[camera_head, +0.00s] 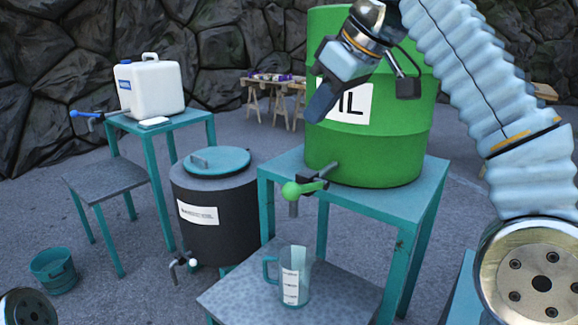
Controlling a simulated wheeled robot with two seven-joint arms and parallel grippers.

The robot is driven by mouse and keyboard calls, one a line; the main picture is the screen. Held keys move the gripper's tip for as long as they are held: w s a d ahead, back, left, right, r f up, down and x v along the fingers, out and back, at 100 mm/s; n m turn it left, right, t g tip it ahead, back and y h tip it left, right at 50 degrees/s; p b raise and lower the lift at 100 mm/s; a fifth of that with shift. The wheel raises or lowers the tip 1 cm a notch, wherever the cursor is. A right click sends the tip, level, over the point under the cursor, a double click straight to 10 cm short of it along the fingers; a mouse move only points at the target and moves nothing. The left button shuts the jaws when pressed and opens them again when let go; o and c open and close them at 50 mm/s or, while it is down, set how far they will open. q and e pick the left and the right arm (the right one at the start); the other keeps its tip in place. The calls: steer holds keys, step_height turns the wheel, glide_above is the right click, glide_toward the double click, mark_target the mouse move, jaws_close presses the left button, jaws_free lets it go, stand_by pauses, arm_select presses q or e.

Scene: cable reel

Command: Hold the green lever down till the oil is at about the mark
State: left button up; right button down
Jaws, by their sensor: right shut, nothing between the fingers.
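The green lever (303,188) is on the tap at the lower front of the green oil drum (370,155), which stands on a teal table. The tap's spout points down above a clear measuring jug (295,276) with a teal handle and a white scale label. The jug stands upright on a lower grey shelf. I cannot make out a stream or an oil level in it. My right gripper (318,108) is shut and empty, in front of the drum's label, above the lever and apart from it. My left gripper is not in view.
A dark barrel (215,215) with a teal lid and white tap stands left of the shelf (248,298). A white canister (151,86) sits on a teal table at the back left. A teal bucket (53,270) is on the floor. Open floor lies between them.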

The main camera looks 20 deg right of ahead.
steer(key=b, duration=0.1)
glide_above(295, 187)
step_height(295, 187, down, 8)
steer(key=shift+w+a+f, duration=0.1)
steer(key=shift+w, duration=0.05)
step_height(295, 187, down, 3)
steer(key=shift+r+b, duration=0.2)
steer(key=shift+b, duration=0.45)
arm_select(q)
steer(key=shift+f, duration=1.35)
arm_select(e)
steer(key=shift+d+f, duration=0.2)
steer(key=shift+f, duration=0.55)
